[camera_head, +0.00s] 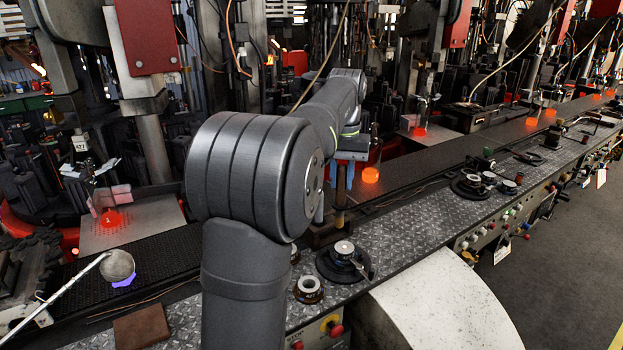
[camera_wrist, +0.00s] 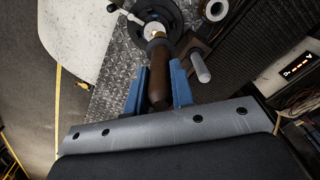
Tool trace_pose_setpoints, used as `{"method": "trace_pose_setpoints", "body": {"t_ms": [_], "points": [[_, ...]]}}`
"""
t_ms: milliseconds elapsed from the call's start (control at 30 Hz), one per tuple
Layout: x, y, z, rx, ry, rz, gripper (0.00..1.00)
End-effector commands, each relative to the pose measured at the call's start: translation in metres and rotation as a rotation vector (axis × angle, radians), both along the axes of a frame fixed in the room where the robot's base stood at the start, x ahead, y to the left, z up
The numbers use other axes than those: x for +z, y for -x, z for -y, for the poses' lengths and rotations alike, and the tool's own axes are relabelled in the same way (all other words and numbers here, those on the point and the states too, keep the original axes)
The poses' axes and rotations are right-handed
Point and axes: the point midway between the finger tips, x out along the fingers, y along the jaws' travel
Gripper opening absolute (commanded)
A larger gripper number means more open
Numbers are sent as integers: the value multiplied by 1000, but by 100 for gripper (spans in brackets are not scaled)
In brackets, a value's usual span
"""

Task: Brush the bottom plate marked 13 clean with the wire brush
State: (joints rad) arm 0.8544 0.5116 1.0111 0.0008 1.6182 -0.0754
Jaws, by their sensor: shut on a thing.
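My gripper (camera_wrist: 158,78) has its blue fingers closed on a brown handle (camera_wrist: 158,92), which I take to be the wire brush's. In the wrist view the handle points away from me, with a dark collar at its far end. The bristles cannot be made out. In the head view my gripper (camera_head: 345,178) is partly behind my own arm, pointing down over the walkway side, and the brown handle (camera_head: 340,194) shows below it. No plate with a readable 13 shows in either view, so I cannot tell which plate it is.
A treadplate deck (camera_head: 425,215) carries round black fixtures (camera_head: 345,260) near the handle. A dark conveyor (camera_head: 420,180) runs behind it. A grey cylinder (camera_wrist: 199,67) is close to the right finger. A brown block (camera_head: 141,327) lies front left.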

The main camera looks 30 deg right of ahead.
Motion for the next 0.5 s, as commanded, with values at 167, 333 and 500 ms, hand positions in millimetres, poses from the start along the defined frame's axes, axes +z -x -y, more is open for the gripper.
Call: {"method": "trace_pose_setpoints", "body": {"t_ms": [167,333,500], "points": [[-5,3,3,-7,-1,-1,0],[-17,3,3,-6,-1,-1,0],[-33,3,2,-6,-1,-1,0]]}}
